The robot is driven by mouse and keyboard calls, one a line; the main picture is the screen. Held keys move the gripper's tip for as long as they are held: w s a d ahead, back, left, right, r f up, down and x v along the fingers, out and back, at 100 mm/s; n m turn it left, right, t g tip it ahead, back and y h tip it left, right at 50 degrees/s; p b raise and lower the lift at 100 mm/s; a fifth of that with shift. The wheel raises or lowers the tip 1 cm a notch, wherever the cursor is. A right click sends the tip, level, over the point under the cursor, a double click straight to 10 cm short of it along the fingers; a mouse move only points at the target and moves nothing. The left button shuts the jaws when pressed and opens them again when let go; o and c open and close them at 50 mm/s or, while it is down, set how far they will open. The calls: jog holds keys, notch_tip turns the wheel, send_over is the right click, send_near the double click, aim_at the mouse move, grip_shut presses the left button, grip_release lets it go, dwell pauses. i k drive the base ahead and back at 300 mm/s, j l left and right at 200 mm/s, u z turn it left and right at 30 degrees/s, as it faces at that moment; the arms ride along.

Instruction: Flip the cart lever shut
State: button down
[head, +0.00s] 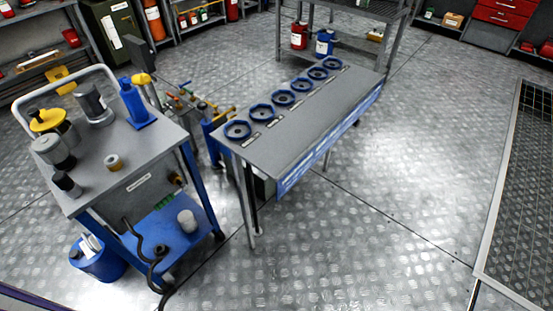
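The cart (140,143) stands at the left, with a grey top, blue legs and a blue lower shelf. A small brass-coloured fitting (177,179) sits at the right of its front panel. A dark hose (148,256) hangs from the front and runs down past the lower shelf. Which part is the cart lever, and its position, are too small to tell. A blue upright part (132,98) and a yellow-topped part (142,79) stand at the cart's back right. My gripper is not in view.
A grey bench (305,124) with a row of blue-rimmed round holders stands right of the cart. Small coloured valve handles (186,95) show behind the cart. A blue canister (98,262) stands at the cart's front left. Open floor (370,250) lies at the right.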

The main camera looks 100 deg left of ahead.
aim_at(171, 197)
jog(key=k+l+u, duration=0.1)
jog(key=u, duration=0.35)
jog(key=k+u, duration=0.15)
jog(key=u, duration=0.25)
jog(key=k+u, duration=0.15)
jog(key=u, duration=0.3)
jog(key=k+u, duration=0.15)
jog(key=u, duration=0.3)
jog(key=k+j+u, duration=0.1)
jog(key=u, duration=0.3)
jog(key=k+j+u, duration=0.15)
jog(key=u, duration=0.3)
